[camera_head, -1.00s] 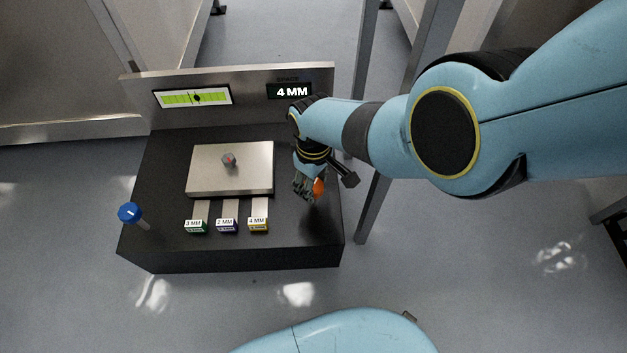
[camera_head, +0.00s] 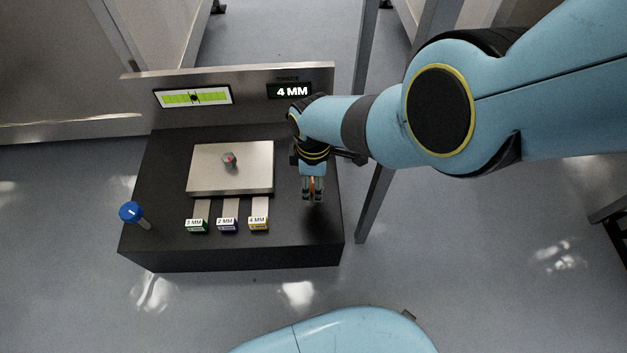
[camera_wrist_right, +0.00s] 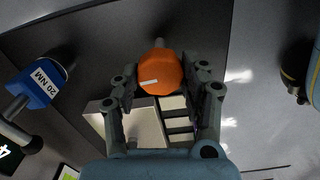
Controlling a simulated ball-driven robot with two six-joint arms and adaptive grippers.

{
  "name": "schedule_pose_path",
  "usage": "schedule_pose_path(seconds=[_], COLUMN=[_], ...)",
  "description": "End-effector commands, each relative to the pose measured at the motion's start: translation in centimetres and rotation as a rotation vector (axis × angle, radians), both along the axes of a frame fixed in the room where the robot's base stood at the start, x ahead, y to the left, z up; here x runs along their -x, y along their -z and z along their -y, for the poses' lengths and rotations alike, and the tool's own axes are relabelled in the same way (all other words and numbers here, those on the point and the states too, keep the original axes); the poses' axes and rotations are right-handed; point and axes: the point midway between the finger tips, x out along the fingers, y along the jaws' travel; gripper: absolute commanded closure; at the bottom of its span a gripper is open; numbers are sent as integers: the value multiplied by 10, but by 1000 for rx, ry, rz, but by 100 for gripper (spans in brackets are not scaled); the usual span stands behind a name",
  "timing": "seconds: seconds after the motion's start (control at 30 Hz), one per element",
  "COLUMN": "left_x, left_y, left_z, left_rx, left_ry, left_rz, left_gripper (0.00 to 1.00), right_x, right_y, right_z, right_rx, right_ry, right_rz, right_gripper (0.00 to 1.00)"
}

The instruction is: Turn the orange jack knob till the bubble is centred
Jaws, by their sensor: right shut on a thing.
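The orange jack knob (camera_wrist_right: 160,72) sits between the fingers of my right gripper (camera_wrist_right: 161,80) in the right wrist view, and the gripper is shut on it. In the head view my right gripper (camera_head: 313,196) points down at the right side of the black bench, and only a sliver of orange shows between its fingers. The level display (camera_head: 194,97) on the back panel is a green strip with a dark bubble near its middle marks. The steel plate (camera_head: 215,180) on the bench carries a small grey and red piece. My left gripper is out of view.
A blue knob (camera_head: 131,212) stands at the bench's left edge. A sign (camera_head: 291,91) reads 4 MM. A blue block marked 20 NM (camera_wrist_right: 42,84) shows in the wrist view.

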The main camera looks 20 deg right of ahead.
Motion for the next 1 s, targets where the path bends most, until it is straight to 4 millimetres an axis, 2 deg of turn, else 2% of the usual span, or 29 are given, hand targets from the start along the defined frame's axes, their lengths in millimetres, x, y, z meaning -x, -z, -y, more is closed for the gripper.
schedule_pose_path(seconds=[0.4, 0.43, 0.6, 1.0], left_x=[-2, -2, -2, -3], left_y=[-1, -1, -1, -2], left_z=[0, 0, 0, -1], left_rx=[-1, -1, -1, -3], left_ry=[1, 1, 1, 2], left_rz=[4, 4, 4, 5], left_gripper=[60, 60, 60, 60], right_x=[0, 0, 0, -1], right_y=[1, 1, 0, -2], right_z=[0, 0, 0, 0], right_rx=[1, 1, 0, 0], right_ry=[-6, -6, -6, -5], right_rz=[0, 0, 0, 2], right_gripper=[88, 53, 32, 32])
